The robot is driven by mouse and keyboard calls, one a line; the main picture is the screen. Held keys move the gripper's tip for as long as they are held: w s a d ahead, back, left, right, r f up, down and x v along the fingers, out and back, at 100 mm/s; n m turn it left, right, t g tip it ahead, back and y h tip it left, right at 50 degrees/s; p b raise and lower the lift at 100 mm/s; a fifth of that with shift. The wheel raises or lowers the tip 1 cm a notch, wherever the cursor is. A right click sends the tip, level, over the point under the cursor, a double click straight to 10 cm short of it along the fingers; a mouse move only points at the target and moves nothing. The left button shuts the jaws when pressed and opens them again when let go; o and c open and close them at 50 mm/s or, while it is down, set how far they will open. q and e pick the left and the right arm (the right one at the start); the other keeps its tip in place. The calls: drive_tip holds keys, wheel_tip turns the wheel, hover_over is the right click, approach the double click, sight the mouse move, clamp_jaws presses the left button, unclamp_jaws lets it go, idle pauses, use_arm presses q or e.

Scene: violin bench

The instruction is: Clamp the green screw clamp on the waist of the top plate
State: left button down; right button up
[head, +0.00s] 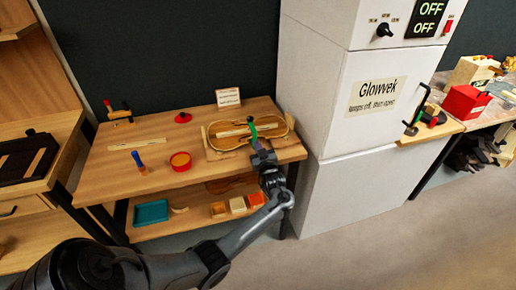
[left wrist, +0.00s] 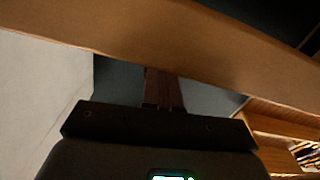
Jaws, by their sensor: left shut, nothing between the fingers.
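The violin top plate (head: 222,144) lies on the bench at its right end, inside a wooden frame. A green upright piece, seemingly the handle of the green screw clamp (head: 253,131), shows at the plate's near edge around the waist. My left gripper (head: 260,148) is in front of it at the bench's front edge, shut and empty. It hides the lower part of the clamp, so I cannot tell whether the clamp grips the plate or whether my fingers touch it. In the left wrist view my shut fingers (left wrist: 163,88) point toward a wooden edge. My right gripper is not in view.
A white cabinet (head: 340,150) closes off the right side. The lower shelf holds a teal tray (head: 151,212).

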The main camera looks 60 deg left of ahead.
use_arm(q)
drive_tip(key=shift+s+d+r+p, duration=0.1)
drive_tip(key=shift+s+d+p, duration=0.1)
drive_tip(key=shift+d+p, duration=0.3)
drive_tip(key=shift+p+v, duration=0.55)
drive_tip(key=shift+v, duration=0.35)
drive_tip(key=p+v, duration=0.2)
drive_tip(key=v, duration=0.8)
drive_tip(key=shift+d, duration=0.2)
